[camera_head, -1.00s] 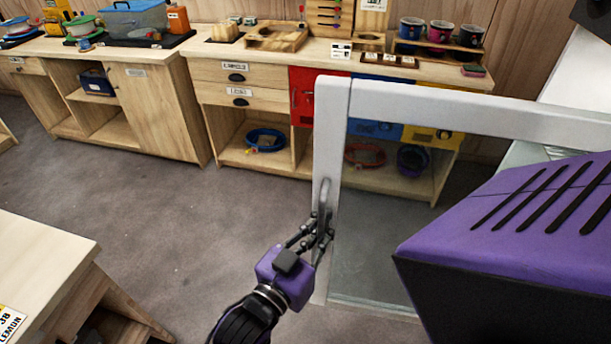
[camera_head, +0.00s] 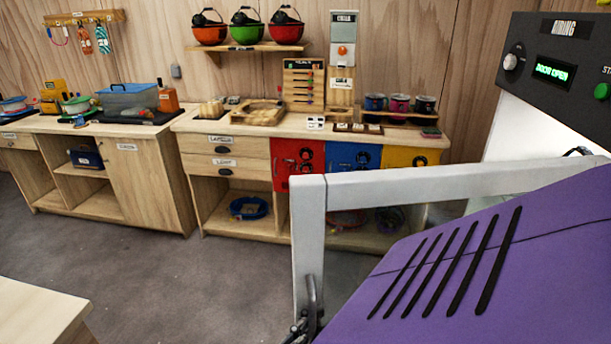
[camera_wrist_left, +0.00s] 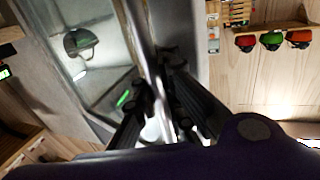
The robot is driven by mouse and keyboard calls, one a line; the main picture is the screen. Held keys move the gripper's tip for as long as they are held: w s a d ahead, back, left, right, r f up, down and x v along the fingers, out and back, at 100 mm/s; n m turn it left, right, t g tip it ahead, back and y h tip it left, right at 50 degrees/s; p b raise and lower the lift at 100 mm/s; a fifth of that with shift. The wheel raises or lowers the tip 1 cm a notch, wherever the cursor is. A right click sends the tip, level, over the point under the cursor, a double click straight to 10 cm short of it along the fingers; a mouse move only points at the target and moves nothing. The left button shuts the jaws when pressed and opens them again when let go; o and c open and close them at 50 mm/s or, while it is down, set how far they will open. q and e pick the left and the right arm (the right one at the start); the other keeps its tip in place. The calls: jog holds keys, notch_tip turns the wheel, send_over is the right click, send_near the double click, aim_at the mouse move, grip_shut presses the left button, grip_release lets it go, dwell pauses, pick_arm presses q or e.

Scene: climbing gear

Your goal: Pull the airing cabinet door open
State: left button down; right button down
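The airing cabinet's control panel (camera_head: 560,75) is at the upper right, and its green display reads "DOOR OPEN". The cabinet door (camera_head: 308,235) has a pale frame around glass and stands swung out into the room. Its grey handle (camera_head: 311,300) is on the door's free edge, low in the head view. My left gripper (camera_head: 303,328) is at the handle, mostly cut off by the bottom edge. In the left wrist view the handle bar (camera_wrist_left: 145,50) runs between the fingers of my left gripper (camera_wrist_left: 165,90), which look closed on it. My right gripper is not in view.
A wooden workbench (camera_head: 245,130) with drawers and coloured doors stands behind the door. A table corner (camera_head: 40,310) is at the lower left. Open grey floor (camera_head: 170,275) lies between them. A green helmet (camera_wrist_left: 80,42) shows through glass in the left wrist view.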

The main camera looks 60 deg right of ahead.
pick_arm(q)
jog(key=shift+w+a+f, duration=0.15)
jog(key=shift+w+a, duration=0.05)
jog(key=shift+a, duration=0.3)
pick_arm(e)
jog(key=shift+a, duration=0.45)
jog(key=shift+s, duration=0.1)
pick_arm(q)
jog(key=c, duration=2.5)
grip_release()
jog(key=o, duration=0.7)
jog(key=shift+w+a, duration=0.15)
jog(key=shift+a, duration=0.05)
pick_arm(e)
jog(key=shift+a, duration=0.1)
pick_arm(q)
jog(key=shift+s+d, duration=0.15)
jog(key=shift+s, duration=0.1)
jog(key=a, duration=0.4)
jog(key=s+a, duration=0.1)
jog(key=a, duration=0.7)
jog(key=shift+s, duration=0.15)
